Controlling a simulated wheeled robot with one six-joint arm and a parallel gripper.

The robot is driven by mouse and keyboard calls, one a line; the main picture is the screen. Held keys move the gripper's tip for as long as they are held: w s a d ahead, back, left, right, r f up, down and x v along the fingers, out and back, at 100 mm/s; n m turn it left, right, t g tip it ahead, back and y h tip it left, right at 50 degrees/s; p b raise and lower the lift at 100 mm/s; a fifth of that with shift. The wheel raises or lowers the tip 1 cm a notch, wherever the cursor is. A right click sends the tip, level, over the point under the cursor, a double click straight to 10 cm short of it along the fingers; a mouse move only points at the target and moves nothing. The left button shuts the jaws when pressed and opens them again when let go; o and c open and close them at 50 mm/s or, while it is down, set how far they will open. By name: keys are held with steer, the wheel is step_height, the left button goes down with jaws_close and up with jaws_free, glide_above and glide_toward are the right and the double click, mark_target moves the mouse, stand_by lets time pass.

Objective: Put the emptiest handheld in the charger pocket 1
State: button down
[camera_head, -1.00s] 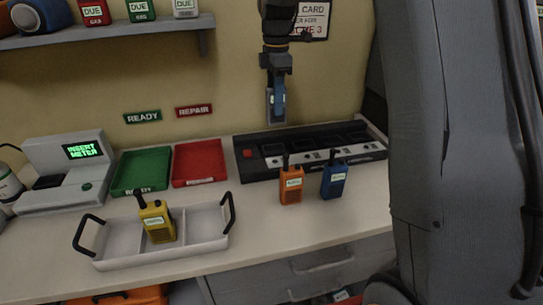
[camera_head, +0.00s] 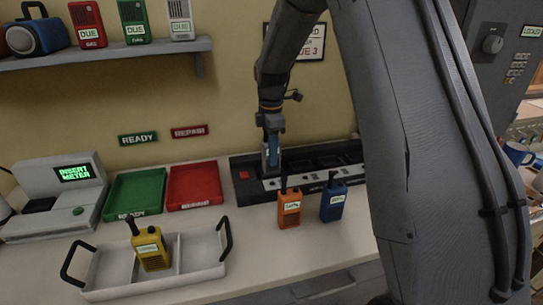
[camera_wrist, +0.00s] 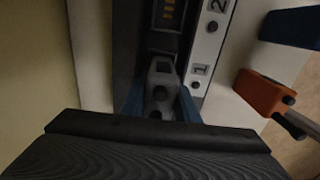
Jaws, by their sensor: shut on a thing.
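My gripper (camera_head: 271,160) is low over the left end of the black charger (camera_head: 243,192), with its blue fingers (camera_wrist: 188,105) shut on a grey handheld (camera_wrist: 162,78). In the wrist view the grey handheld is over or in the pocket beside the label 1 (camera_wrist: 200,69). I cannot tell how deep it sits, and its lower part is hidden. An orange handheld (camera_head: 289,211) and a blue handheld (camera_head: 333,204) stand upright in front of the charger. A yellow handheld (camera_head: 150,250) stands in the white tray (camera_head: 205,265). Their small screens are too small to read.
A green tray (camera_head: 137,193) and a red tray (camera_head: 195,186) lie left of the charger. A meter box (camera_head: 55,195) showing "INSERT METER" stands at far left. The orange handheld is close to the charger's front edge. A shelf (camera_head: 110,52) with several radios hangs above.

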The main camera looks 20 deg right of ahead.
steer(key=shift+f, duration=0.75)
steer(key=shift+f, duration=0.1)
steer(key=c, duration=1.4)
jaws_free()
steer(key=shift+o, duration=0.2)
step_height(320, 180, up, 12)
steer(key=b, duration=0.3)
steer(key=shift+r, duration=0.2)
